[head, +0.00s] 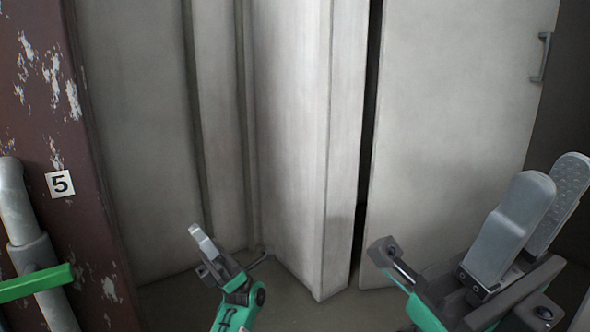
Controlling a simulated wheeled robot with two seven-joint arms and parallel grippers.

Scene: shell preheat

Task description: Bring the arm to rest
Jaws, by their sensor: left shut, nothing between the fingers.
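My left gripper (198,235) is in the lower middle-left of the head view, at the end of a green and dark grey arm. Its grey fingers are together with nothing between them, and they point up and to the left. My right gripper (553,172) is larger and nearer, at the lower right. Its two grey fingers stand apart with a gap, and the textured inner face of the far one shows. I see nothing between them. Both grippers appear in front of grey panels.
A grey panel (455,130) with a dark handle (541,58) stands at the right, beside a dark vertical gap. A pale upright panel (290,140) juts forward in the middle. A chipped brown post (95,225) with a "5" label (60,183) and a grey pipe (18,205) are at the left.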

